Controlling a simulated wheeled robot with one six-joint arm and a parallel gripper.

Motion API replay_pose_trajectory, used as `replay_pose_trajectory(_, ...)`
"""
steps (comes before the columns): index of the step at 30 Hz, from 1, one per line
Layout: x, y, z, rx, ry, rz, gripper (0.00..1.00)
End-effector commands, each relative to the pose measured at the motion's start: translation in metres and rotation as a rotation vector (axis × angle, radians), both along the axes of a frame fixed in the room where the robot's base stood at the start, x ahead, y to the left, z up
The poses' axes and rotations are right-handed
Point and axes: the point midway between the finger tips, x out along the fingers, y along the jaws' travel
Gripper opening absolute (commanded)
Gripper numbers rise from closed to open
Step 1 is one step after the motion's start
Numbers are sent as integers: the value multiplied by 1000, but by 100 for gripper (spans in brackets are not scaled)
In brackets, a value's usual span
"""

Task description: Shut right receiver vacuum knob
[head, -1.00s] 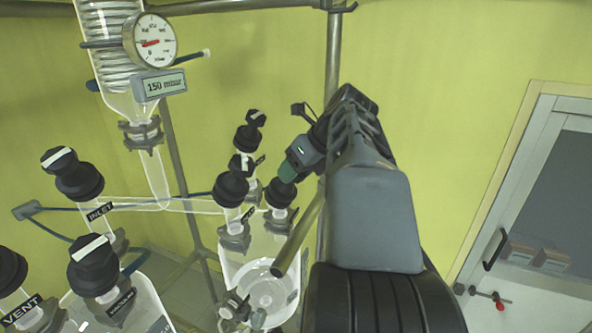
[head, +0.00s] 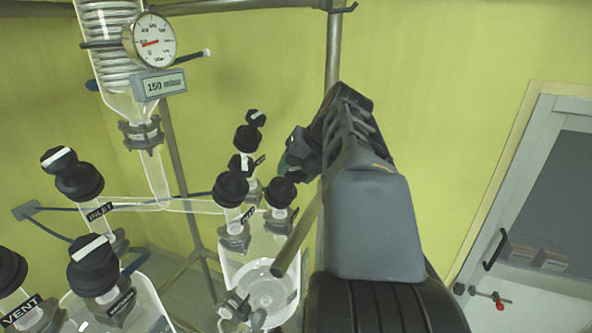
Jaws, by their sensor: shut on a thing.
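The right receiver (head: 232,262) is a clear glass vessel low in the middle, with several black-capped valves on top. Its rightmost valve has a black body (head: 281,192), and my gripper (head: 291,165) is at the upper end of it. My gripper is shut on this valve's knob, which the fingers and wrist mostly hide. The white mark on that knob is not visible, so its turn position cannot be told. I cannot read that valve's label. Another black valve (head: 231,188) stands close on its left, and a third (head: 247,138) stands behind.
A left vessel carries black knobs with white bars, including the INLET knob (head: 78,180) and VENT label (head: 22,308). A gauge (head: 154,40) hangs above a 150 mbar sign (head: 158,85). A metal post (head: 334,45) stands behind my arm. A door (head: 540,190) is at right.

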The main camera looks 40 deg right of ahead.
Motion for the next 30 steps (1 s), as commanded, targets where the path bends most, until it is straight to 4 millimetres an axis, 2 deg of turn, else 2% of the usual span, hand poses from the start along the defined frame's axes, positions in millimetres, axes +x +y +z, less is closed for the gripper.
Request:
replay_pose_trajectory(17, 0, 0, -1, 13, 8, -19, 29)
replay_pose_trajectory(18, 0, 0, -1, 13, 8, -19, 56)
replay_pose_trajectory(25, 0, 0, 0, 12, 7, -19, 78)
replay_pose_trajectory(30, 0, 0, 0, 11, 6, -19, 78)
